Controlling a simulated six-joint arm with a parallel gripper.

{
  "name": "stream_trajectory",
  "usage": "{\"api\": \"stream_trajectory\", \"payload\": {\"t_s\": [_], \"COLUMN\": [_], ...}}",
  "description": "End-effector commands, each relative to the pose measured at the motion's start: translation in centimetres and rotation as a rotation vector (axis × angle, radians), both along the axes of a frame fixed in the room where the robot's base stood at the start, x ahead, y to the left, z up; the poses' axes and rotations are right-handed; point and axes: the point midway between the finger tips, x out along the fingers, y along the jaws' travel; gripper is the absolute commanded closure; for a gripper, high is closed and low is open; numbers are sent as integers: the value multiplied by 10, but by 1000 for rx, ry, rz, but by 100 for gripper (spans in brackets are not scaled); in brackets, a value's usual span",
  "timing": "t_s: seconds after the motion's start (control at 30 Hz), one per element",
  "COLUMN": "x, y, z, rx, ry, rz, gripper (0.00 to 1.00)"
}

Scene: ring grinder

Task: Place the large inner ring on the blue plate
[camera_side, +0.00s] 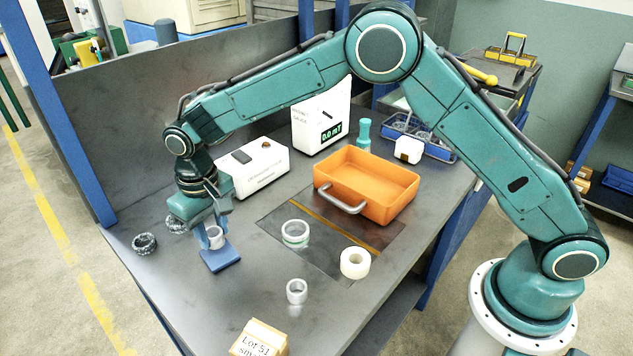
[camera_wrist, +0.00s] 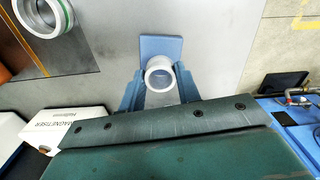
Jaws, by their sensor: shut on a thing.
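My gripper (camera_side: 214,234) points down at the left part of the bench, its fingers shut on a plain silvery-white ring (camera_side: 216,240). In the wrist view, the fingers (camera_wrist: 159,82) hold the ring (camera_wrist: 160,65) from both sides, and its round opening faces the camera. The blue plate (camera_side: 221,261) lies flat right under the ring; it also shows in the wrist view (camera_wrist: 161,44). The ring is over the plate's near-gripper part. I cannot tell whether the ring touches the plate. I also cannot tell its size class for certain.
A green-banded ring (camera_side: 295,233), a wide cream ring (camera_side: 355,262) and a small ring (camera_side: 297,291) stand on the bench. Dark rings (camera_side: 145,243) lie left. An orange tray (camera_side: 366,184), a white magnetiser box (camera_side: 254,167), a gauge (camera_side: 322,121) and a carton (camera_side: 259,340) stand around.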

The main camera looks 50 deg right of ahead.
Motion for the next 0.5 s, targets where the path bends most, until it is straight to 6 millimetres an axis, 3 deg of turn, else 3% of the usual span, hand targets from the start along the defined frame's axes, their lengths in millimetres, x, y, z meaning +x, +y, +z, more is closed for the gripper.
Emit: {"api": "stream_trajectory", "payload": {"t_s": [0.2, 0.5], "x": [0, 0], "y": [0, 0], "z": [-24, -27], "rx": [0, 0], "ry": [1, -1], "rz": [0, 0], "gripper": [92, 92]}}
